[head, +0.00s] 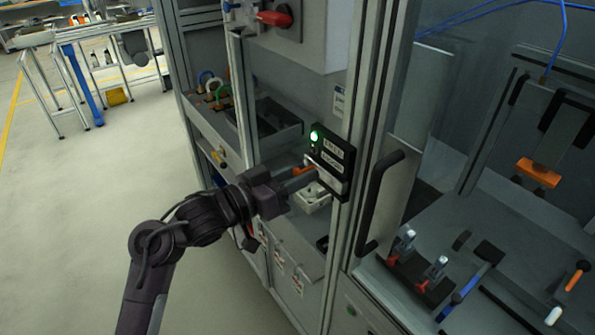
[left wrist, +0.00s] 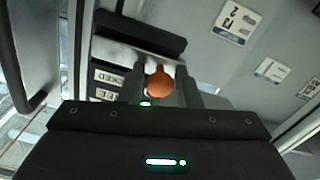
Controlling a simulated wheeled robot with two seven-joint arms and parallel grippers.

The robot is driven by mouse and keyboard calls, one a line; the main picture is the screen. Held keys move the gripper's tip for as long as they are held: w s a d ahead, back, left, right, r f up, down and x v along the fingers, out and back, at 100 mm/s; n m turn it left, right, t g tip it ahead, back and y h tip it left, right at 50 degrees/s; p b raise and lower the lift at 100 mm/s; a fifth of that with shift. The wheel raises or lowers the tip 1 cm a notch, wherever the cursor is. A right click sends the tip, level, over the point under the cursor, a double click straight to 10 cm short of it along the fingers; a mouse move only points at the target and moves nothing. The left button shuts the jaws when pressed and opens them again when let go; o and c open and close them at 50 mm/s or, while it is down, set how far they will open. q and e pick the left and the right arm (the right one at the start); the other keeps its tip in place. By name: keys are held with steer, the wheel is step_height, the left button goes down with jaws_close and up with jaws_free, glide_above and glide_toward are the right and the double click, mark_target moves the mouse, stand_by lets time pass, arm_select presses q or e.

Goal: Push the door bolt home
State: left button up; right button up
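The door lock is a black box (head: 332,160) with a lit green lamp and white label plates, on the cabinet's door post. The bolt's orange knob (head: 301,171) shows at its left side, partly hidden by my fingers. My left gripper (head: 303,178) reaches it from the left. In the left wrist view the round orange knob (left wrist: 160,82) lies between my two dark fingers, in front of a pale metal bar. Whether the fingers press on the knob or only stand around it, I cannot tell. My right gripper is in neither view.
A black door handle (head: 381,200) stands just right of the lock. A red rotary switch (head: 275,18) sits above on the cabinet. Behind glass at right is a fixture with an orange block (head: 538,172). The floor at left is clear up to a workbench (head: 95,45).

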mark_target(328, 181)
arm_select(q)
jaws_close()
steer(key=s+d, duration=0.2)
steer(key=s, duration=0.1)
steer(key=shift+s+d+p, duration=0.25)
steer(key=shift+p, duration=0.1)
steer(key=shift+d, duration=0.1)
steer(key=shift+f, duration=0.1)
jaws_free()
steer(key=shift+s, duration=0.1)
